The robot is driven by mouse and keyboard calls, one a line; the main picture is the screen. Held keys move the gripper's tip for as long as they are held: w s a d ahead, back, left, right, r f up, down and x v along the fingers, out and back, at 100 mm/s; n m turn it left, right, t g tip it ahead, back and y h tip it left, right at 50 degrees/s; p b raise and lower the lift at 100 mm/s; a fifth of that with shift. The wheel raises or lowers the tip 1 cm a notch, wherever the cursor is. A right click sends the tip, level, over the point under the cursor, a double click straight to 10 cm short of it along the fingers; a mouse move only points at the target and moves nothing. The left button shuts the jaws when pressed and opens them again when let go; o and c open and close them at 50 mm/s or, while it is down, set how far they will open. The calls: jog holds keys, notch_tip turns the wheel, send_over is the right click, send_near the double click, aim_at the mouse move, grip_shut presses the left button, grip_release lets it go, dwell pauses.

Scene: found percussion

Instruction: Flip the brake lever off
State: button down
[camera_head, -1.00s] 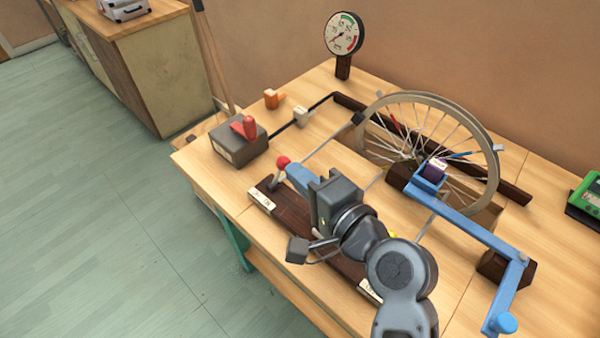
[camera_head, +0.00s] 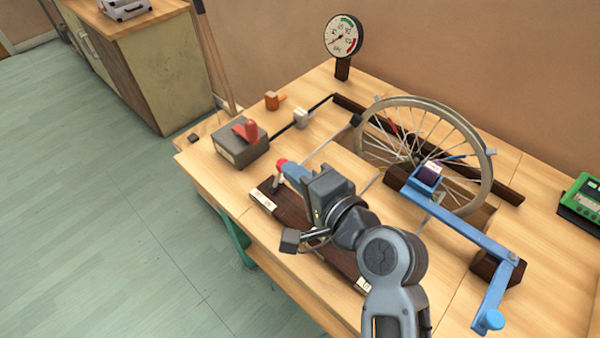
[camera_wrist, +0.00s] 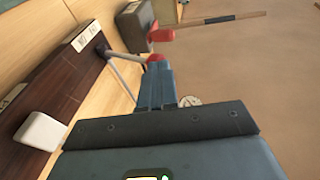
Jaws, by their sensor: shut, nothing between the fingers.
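A lever with a red knob (camera_head: 282,162) and a pale rod stands on a long dark wooden board (camera_head: 335,255) at the bench's left edge. The board has a pale label at each end; the writing is too small to read. The rod rises from the labelled far end. My gripper (camera_head: 287,168) is shut and empty, its blue fingertips right at the knob. In the wrist view the red knob (camera_wrist: 155,59) shows just past the fingertips (camera_wrist: 157,70); I cannot tell whether they touch. My wrist hides the middle of the board.
A grey box (camera_head: 241,150) with a red handle stands beyond the lever, linked by a black rod toward a spoked wheel (camera_head: 487,170). A blue crank arm (camera_head: 465,238) lies right of my arm. A dial gauge (camera_head: 343,36) stands at the back.

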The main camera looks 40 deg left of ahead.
jog(key=shift+a+r, duration=0.1)
jog(key=shift+r, duration=0.05)
jog(key=shift+a+r+h+p, duration=0.25)
jog(key=shift+a+h+p, duration=0.05)
jog(key=shift+p, duration=0.5)
jog(key=a+r+p, duration=0.1)
jog(key=a+p, duration=0.2)
jog(key=a, duration=0.4)
jog(key=shift+w+a+r, duration=0.15)
jog(key=shift+w+a, duration=0.15)
jog(key=shift+a, duration=0.1)
dwell(1.1)
